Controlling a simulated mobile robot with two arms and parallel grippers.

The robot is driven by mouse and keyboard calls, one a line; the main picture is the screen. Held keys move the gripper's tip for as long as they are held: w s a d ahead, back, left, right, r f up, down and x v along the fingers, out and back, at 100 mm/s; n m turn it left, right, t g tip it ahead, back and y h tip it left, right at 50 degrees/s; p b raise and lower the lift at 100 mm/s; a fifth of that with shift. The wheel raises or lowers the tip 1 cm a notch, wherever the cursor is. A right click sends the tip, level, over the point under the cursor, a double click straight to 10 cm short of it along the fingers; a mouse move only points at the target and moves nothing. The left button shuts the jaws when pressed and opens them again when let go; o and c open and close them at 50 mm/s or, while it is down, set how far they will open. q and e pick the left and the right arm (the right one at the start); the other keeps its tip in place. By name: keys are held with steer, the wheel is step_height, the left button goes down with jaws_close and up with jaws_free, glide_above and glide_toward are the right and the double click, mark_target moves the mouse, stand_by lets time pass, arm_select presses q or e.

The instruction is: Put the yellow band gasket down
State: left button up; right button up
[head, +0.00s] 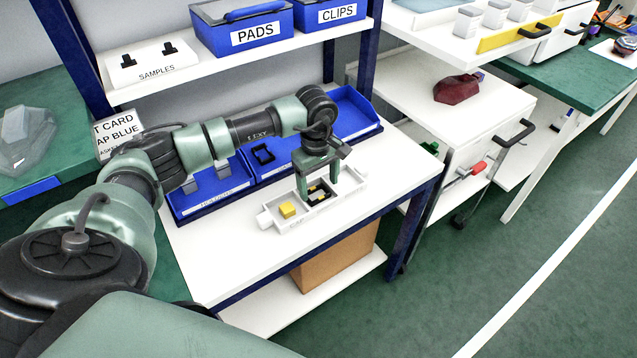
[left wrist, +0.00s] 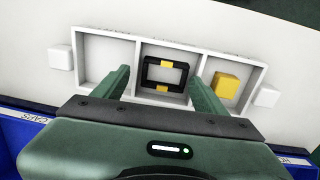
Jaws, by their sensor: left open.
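The yellow band gasket, a black rectangular frame with two yellow bands, lies in the middle compartment of a white three-part tray (head: 283,226). It shows in the head view (head: 318,192) and in the left wrist view (left wrist: 166,63). My left gripper (head: 331,188) is over the tray, pointing down, with its fingers open. In the left wrist view its fingertips (left wrist: 158,76) are on either side of the gasket, apart from it. I cannot tell how high the fingertips are above the tray floor. My right gripper is not in view.
A yellow block (head: 287,210) sits in one end compartment; the other is empty. Blue bins (head: 210,205) stand behind the tray, one with a black frame (head: 263,154) inside. The white bench top (head: 225,265) in front is clear. A shelf (head: 180,75) with bins hangs above.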

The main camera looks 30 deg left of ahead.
mark_target(317, 195)
arm_select(q)
steer(key=f, duration=0.1)
steer(key=s+f, duration=0.1)
steer(key=f, duration=0.1)
steer(key=shift+s+d+g, duration=0.25)
steer(key=shift+s+g, duration=0.05)
steer(key=shift+s, duration=0.1)
steer(key=shift+r+p, duration=0.25)
steer(key=shift+p, duration=0.05)
steer(key=shift+w+r+p, duration=0.1)
steer(key=shift+r+p, duration=0.4)
steer(key=shift+p, duration=0.1)
steer(key=r, duration=0.1)
steer(key=w+r+b, duration=0.1)
steer(key=r, duration=0.2)
steer(key=shift+w+a+r+b, duration=0.1)
steer(key=shift+w+a+b, duration=0.05)
steer(key=shift+a+b, duration=0.2)
step_height(317, 195, up, 8)
steer(key=shift+s+f+b, duration=0.2)
steer(key=shift+b, duration=0.1)
